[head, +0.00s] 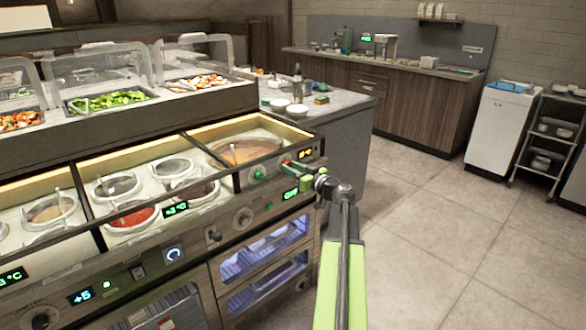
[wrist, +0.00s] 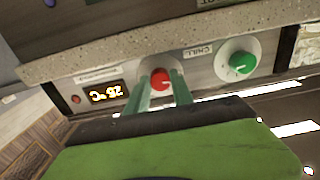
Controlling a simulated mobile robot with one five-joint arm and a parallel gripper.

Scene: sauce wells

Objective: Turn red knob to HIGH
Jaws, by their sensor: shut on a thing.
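The red knob (wrist: 160,79) sits on the counter's front control panel, between the two green fingers of my gripper (wrist: 164,85) in the wrist view. My gripper is shut on it, and the fingers cover its sides. In the head view, my gripper (head: 300,170) reaches the panel's right end, where a bit of the red knob (head: 287,163) shows. I cannot read which setting the knob points to. The wrist view is upside down, with an amber temperature display (wrist: 103,94) left of the knob.
A green knob (wrist: 240,65) is right of the red one in the wrist view, near a small label (wrist: 198,50). The counter holds sauce wells, including a red sauce (head: 132,217). Open tiled floor (head: 440,240) lies to the right.

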